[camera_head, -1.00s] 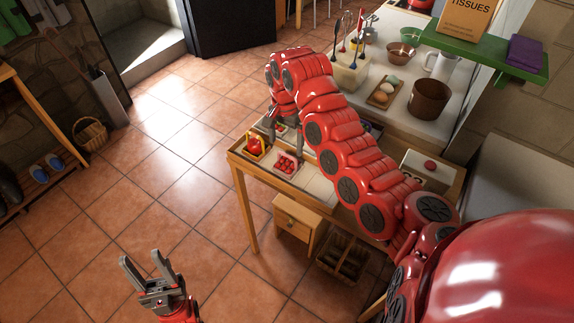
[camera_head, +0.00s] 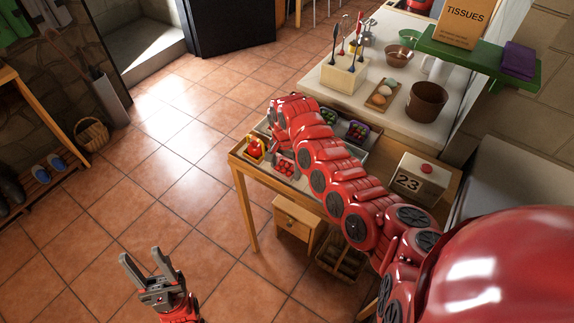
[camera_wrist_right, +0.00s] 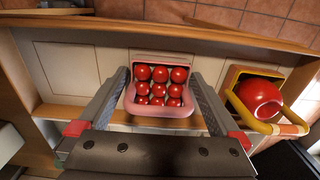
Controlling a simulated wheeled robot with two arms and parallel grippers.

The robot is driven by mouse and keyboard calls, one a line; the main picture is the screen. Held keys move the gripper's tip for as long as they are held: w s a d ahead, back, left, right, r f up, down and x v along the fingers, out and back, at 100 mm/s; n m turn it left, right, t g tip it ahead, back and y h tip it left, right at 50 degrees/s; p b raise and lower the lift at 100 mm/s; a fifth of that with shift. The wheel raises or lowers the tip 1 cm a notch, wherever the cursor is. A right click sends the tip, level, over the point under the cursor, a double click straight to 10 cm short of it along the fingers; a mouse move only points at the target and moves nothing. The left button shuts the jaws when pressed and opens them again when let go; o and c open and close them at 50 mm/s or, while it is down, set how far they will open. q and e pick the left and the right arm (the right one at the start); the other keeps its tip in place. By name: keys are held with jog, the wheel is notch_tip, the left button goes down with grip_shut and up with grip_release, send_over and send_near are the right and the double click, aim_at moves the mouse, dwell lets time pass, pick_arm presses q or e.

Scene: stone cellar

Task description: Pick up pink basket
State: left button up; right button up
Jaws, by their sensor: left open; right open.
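The pink basket (camera_wrist_right: 161,105) is a small open tray packed with several round red tomatoes (camera_wrist_right: 158,87). It sits on the wooden table and shows in the head view (camera_head: 284,168), partly covered by my right arm. My right gripper (camera_wrist_right: 160,90) points down over it, with its open fingers on the left and right sides of the basket. I cannot tell whether the fingers touch it. My left gripper (camera_head: 147,271) is open and empty, low at the left, above the floor and far from the table.
A yellow basket with a red item (camera_head: 254,150) stands close beside the pink one, to the right in the wrist view (camera_wrist_right: 262,98). Green and purple baskets (camera_head: 356,131) stand farther back. A calendar block (camera_head: 417,179) is on the table's right. The table rim (camera_wrist_right: 215,37) is raised.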

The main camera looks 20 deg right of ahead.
jog(key=shift+f, duration=0.15)
jog(key=c, duration=1.2)
jog(key=shift+o, duration=0.2)
